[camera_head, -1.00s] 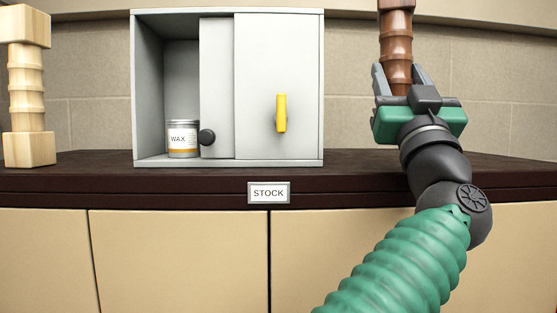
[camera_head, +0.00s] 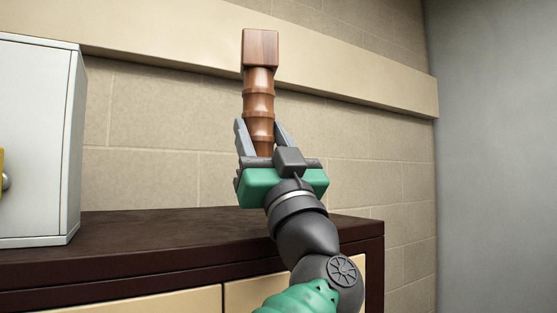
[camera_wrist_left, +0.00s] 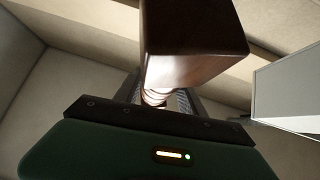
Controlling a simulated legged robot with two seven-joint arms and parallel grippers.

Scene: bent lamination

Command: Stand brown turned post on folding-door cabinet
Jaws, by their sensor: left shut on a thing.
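The brown turned post (camera_head: 259,92) is upright in the head view, its square block at the top. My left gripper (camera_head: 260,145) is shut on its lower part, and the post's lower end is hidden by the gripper. The post's block (camera_wrist_left: 192,45) fills the upper middle of the left wrist view, above my left gripper (camera_wrist_left: 155,98). The folding-door cabinet (camera_head: 40,140) stands on the dark counter at the left, partly cut off by the picture edge. The post is right of it and apart from it. My right gripper is not in view.
The dark counter top (camera_head: 150,235) is bare between the cabinet and my arm, and ends at the right near my arm. A block wall (camera_head: 350,160) stands behind, with a cream ledge (camera_head: 180,45). A grey wall (camera_head: 495,150) is at the right.

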